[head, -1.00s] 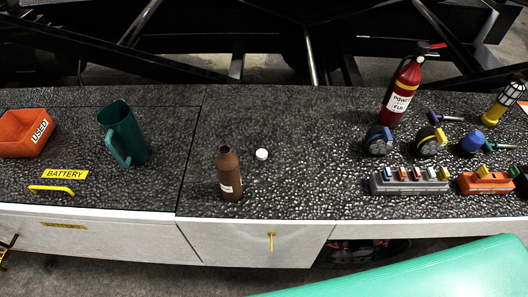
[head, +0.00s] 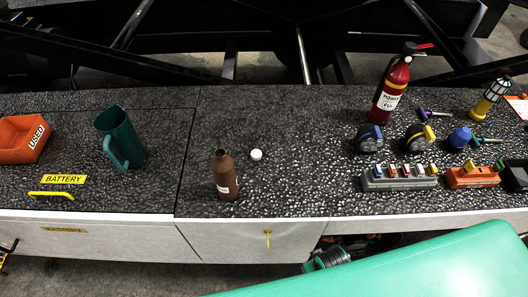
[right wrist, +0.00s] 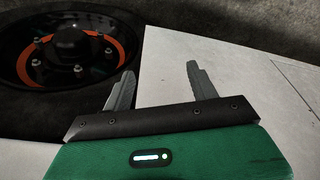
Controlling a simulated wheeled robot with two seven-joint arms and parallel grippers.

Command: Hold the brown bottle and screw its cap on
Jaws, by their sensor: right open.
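The brown bottle (head: 225,177) stands upright on the dark counter in the head view, with a pale label low on its side and its neck bare. The white cap (head: 256,154) lies on the counter just right of and behind the bottle's neck, apart from it. My right gripper (right wrist: 160,75) shows in the right wrist view with its two grey fingers spread and nothing between them. It faces a pale flat panel, with neither bottle nor cap in that view. My left gripper is not in view.
A green jug (head: 121,139) and an orange bin (head: 22,139) stand left. A red extinguisher (head: 391,88), tape measures and a grey block (head: 398,178) stand right. The counter around the bottle is clear. An orange-ringed wheel (right wrist: 72,55) shows in the right wrist view.

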